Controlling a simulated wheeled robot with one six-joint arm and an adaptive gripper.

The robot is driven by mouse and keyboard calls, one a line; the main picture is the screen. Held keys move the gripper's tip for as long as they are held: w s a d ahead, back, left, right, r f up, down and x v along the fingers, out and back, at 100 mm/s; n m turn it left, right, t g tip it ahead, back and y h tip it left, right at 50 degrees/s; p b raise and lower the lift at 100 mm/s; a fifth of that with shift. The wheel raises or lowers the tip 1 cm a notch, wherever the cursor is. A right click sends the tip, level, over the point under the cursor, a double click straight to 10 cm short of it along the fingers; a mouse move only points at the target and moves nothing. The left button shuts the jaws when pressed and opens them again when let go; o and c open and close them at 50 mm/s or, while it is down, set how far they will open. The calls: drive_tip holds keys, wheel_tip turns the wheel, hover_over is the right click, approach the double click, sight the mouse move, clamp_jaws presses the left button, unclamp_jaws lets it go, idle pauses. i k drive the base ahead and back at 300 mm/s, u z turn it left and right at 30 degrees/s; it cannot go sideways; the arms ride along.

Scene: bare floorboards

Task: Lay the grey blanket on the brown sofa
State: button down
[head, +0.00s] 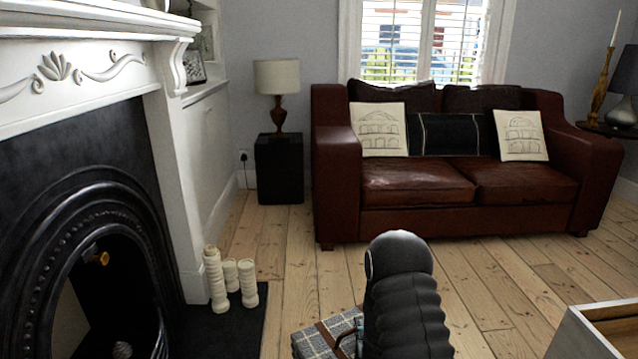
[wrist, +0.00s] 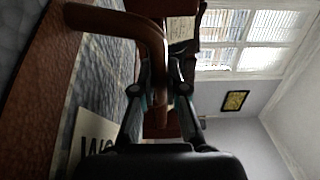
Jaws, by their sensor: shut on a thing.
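The brown leather sofa (head: 415,180) stands against the back wall under the window, with cushions along its back. The grey checked blanket (head: 313,345) shows at the bottom of the head view, bound with a brown strap and partly hidden by my arm. In the wrist view the grey blanket (wrist: 98,75) fills the left side, with a pale lettered label and a brown carrying handle (wrist: 125,20). My gripper (wrist: 160,92) is shut on this handle, its fingers on either side of it. My arm hides most of the gripper in the head view.
Bare floor lies between my arm and the sofa. A white fireplace (head: 165,130) and cream candles (head: 230,275) are at left. A black side table (head: 280,170) with a lamp stands left of the sofa. A pale-edged wooden box or table (head: 590,335) is at lower right.

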sight(407, 171)
drive_tip(key=i, duration=2.1)
drive_tip(key=z, duration=0.15)
